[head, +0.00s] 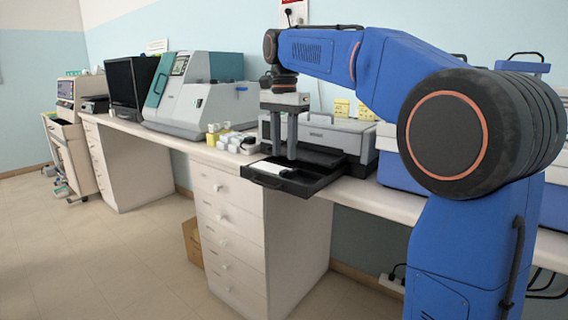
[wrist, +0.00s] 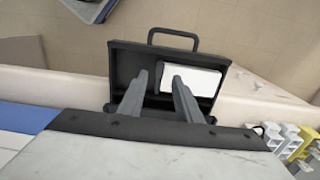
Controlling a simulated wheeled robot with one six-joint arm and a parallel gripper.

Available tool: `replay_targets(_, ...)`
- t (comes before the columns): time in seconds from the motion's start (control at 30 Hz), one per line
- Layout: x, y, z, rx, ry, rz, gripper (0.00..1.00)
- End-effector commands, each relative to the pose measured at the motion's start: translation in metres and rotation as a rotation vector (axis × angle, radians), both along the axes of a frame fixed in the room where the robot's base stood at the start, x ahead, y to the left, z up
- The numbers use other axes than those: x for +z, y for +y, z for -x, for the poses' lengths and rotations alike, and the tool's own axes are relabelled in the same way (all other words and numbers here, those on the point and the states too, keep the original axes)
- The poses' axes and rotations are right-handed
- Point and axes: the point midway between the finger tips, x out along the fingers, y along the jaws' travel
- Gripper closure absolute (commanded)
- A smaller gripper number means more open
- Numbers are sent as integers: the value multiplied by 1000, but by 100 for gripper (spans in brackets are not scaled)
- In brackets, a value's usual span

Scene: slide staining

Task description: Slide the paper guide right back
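The grey printer (head: 330,138) stands on the bench with its black paper tray (head: 297,184) pulled out at the front. In the wrist view the tray (wrist: 122,66) has a looped handle and holds white paper (wrist: 203,82) on its right side. A dark strip at the paper's left edge looks like the paper guide (wrist: 158,79); its outline is hard to make out against the dark tray. My gripper (head: 284,157) points down over the tray. In the wrist view its fingers (wrist: 160,76) are apart, one on each side of that strip. I cannot tell whether they touch it.
Small white and yellow boxes (head: 228,138) stand left of the printer. A large grey-and-teal machine (head: 195,95) and a dark monitor (head: 130,82) are further left. Blue equipment (head: 400,155) stands close on the printer's right.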

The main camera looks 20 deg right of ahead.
Motion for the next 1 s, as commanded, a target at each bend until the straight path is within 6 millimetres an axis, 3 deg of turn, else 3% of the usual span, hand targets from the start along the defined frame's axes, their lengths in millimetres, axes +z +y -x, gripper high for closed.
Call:
replay_targets(0.3,-40,0,0,0,0,0,69)
replay_targets(0.7,-47,0,0,0,-1,0,69)
replay_targets(0.73,-47,0,0,0,-1,0,71)
replay_targets(0.87,-47,0,0,0,-1,0,100)
replay_targets(1.0,-47,0,0,0,-1,-1,100)
